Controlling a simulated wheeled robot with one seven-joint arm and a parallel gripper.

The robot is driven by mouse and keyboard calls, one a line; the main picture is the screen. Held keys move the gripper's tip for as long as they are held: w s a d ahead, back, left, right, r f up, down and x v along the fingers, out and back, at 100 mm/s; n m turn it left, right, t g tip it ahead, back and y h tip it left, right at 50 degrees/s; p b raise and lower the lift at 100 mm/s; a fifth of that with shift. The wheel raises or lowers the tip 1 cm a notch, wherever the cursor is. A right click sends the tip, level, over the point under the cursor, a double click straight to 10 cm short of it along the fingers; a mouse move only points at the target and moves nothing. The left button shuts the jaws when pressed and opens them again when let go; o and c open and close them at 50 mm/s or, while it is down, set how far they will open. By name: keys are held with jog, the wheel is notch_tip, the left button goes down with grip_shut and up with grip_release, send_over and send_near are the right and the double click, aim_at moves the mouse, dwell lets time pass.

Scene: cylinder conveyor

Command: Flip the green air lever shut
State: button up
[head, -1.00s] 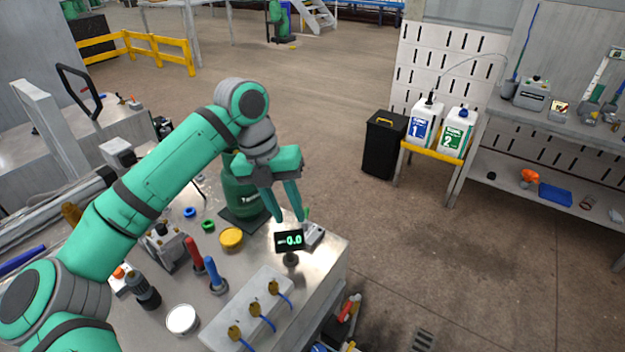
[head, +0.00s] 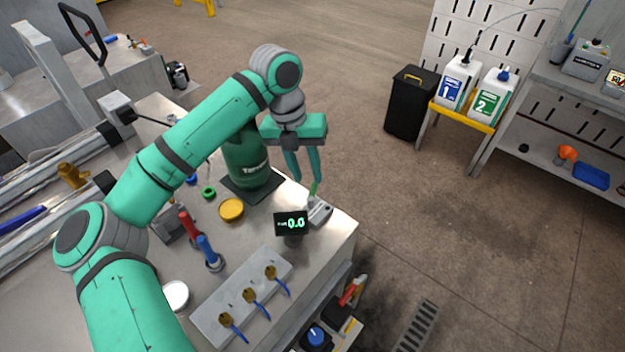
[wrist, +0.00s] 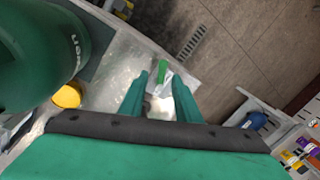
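The green air lever (head: 314,188) stands upright on a small grey valve block (head: 320,210) near the right edge of the metal bench. It also shows in the wrist view (wrist: 162,71), just beyond and between my fingertips. My gripper (head: 308,180) points down close to the lever, with its fingers apart and nothing held. The wrist view shows the two fingers (wrist: 158,82) on either side of the lever's line. I cannot tell whether either finger touches it. A black display (head: 291,224) reading 0.0 stands left of the block.
A large green cylinder (head: 246,160) stands on the bench left of my gripper. A yellow cap (head: 231,210), red and blue handles (head: 207,250) and a plate with brass valves (head: 240,300) are also on the bench.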

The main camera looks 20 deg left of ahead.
aim_at(313, 187)
jog(key=shift+d+f, duration=0.15)
jog(key=shift+f, duration=0.5)
jog(key=shift+d+f, duration=0.15)
jog(key=shift+f, duration=0.45)
jog(key=shift+w+d+f, duration=0.15)
jog(key=shift+d+f, duration=0.15)
jog(key=shift+f, duration=0.3)
jog(key=shift+c, duration=0.6)
grip_shut()
